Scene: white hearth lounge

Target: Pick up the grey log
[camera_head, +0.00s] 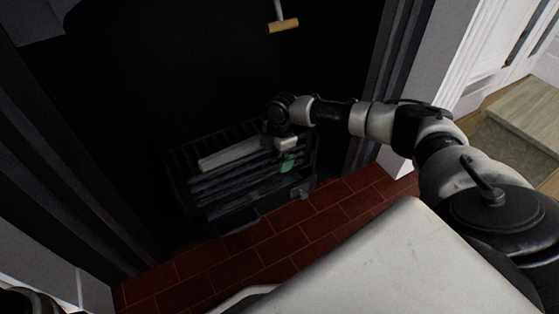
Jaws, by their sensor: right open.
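A pale grey log (230,155) lies on top at the back left of a dark metal grate (245,226) inside the black fireplace. Darker grey logs (235,184) lie in front of and below it. My right gripper (287,158) points down over the right part of the grate, near the right end of the pale log. It is open, with a green patch at its tips. Shadow hides whether it touches a log. My left gripper is out of view.
A red tiled hearth (325,205) lies in front of the grate. A wooden handle on a thin rod (283,26) shows above the grate. Dark panels (75,145) flank the opening, with a white surround (435,75) at right. A stone-topped block (525,110) stands at far right.

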